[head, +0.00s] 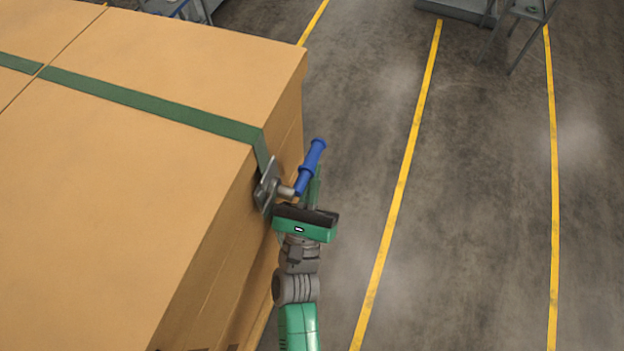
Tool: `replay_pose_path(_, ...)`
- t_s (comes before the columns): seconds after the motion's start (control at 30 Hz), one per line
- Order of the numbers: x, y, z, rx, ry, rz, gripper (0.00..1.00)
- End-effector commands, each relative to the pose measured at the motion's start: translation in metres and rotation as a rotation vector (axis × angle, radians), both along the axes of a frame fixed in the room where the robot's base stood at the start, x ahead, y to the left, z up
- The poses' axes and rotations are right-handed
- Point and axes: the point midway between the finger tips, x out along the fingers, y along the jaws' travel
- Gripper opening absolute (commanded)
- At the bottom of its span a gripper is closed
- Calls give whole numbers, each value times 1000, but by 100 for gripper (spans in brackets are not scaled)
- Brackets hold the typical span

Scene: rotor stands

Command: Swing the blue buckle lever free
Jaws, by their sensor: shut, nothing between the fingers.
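The blue buckle lever (312,166) is a blue handle slanting up and to the right from a grey metal buckle (267,187). The buckle sits on the right side of a large tan box, at the end of a green strap (150,103). My gripper (310,192) is at the lower end of the lever, in front of the box's right side. Its fingers are shut with nothing between them. They are partly hidden behind the gripper body and the lever, and I cannot tell whether they touch the lever.
The tan box (120,180) fills the left of the view. Its right edge is close to my gripper. The grey floor (480,200) to the right is open, with yellow lines (405,180) on it. Grey metal stands (460,10) show at the top right.

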Motion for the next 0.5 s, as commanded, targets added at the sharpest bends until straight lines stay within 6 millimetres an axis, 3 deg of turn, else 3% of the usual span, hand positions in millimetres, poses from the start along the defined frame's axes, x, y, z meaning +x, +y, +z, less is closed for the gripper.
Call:
replay_pose_path(0.27,0,0,3,3,-16,-2,0)
replay_pose_path(0.37,-3,-3,-14,2,-14,-2,0)
replay_pose_path(0.5,-7,-8,-52,1,-3,-2,0)
